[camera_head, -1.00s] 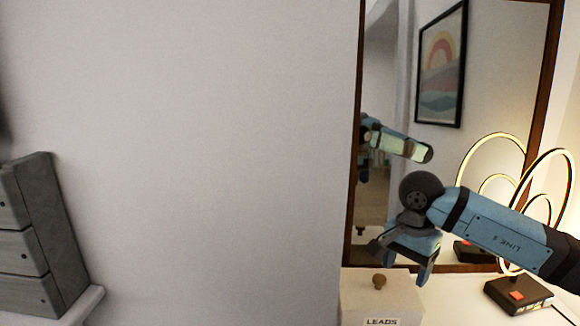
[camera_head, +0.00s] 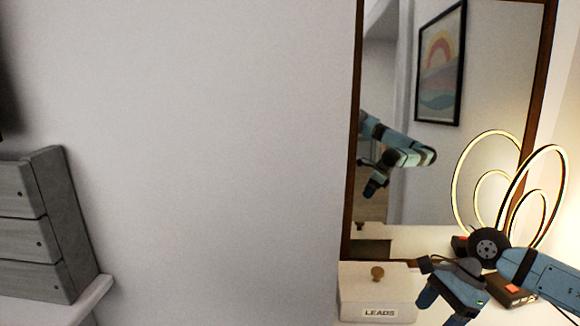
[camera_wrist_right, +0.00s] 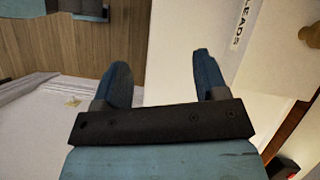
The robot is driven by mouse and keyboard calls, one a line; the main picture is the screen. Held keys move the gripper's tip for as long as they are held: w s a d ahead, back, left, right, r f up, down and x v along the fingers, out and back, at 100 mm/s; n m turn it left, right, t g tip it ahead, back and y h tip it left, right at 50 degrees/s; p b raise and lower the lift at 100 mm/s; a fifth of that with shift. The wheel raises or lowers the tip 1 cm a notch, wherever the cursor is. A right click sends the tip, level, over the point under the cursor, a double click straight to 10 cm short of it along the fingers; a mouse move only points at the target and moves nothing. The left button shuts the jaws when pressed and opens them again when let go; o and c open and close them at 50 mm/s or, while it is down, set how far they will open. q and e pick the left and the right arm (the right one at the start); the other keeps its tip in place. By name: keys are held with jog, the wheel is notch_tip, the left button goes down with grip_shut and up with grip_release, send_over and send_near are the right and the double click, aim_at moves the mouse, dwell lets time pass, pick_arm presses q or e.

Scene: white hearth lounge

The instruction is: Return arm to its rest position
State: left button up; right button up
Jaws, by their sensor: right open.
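My right gripper (camera_head: 440,309) is at the lower right of the head view, beside the right side of the white box labelled LEADS and apart from it as far as I can see. In the right wrist view its two blue fingers (camera_wrist_right: 163,80) are spread apart with nothing between them. My right arm (camera_head: 545,277) comes in from the right edge, in front of the lamp base. My left gripper does not show.
The LEADS box (camera_head: 352,305), with a brown knob (camera_head: 377,273), stands on a white surface. A ring lamp (camera_head: 562,190) glows behind my arm. A brown-framed mirror (camera_head: 352,130) leans behind them. A grey drawer unit (camera_head: 70,215) stands at the left on a white ledge (camera_head: 92,300).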

jog(key=s+a+f+m+t+y, duration=0.4)
jog(key=s+a+m+y, duration=0.2)
jog(key=m+y, duration=0.55)
jog(key=s+d+f+m+t+h, duration=0.3)
jog(key=s+d+f+m+h, duration=0.6)
jog(key=m, duration=0.8)
jog(key=s+d+f+m+t+h, duration=0.3)
jog(key=s+d+f+m+h, duration=0.55)
jog(key=m, duration=0.85)
jog(key=w+a+f+m+t+y, duration=0.15)
jog(key=a+m, duration=0.25)
jog(key=a, duration=0.7)
jog(key=a+f+m+y, duration=0.2)
jog(key=a+m, duration=0.3)
jog(key=a, duration=0.6)
pick_arm(q)
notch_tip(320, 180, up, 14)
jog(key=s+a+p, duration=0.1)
jog(key=p, duration=1.6)
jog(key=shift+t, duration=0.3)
pick_arm(e)
notch_tip(320, 180, up, 14)
jog(key=d, duration=0.1)
jog(key=shift+s+d+r+n+t, duration=0.15)
jog(key=shift+s+n+t, duration=0.2)
jog(key=shift+n, duration=0.1)
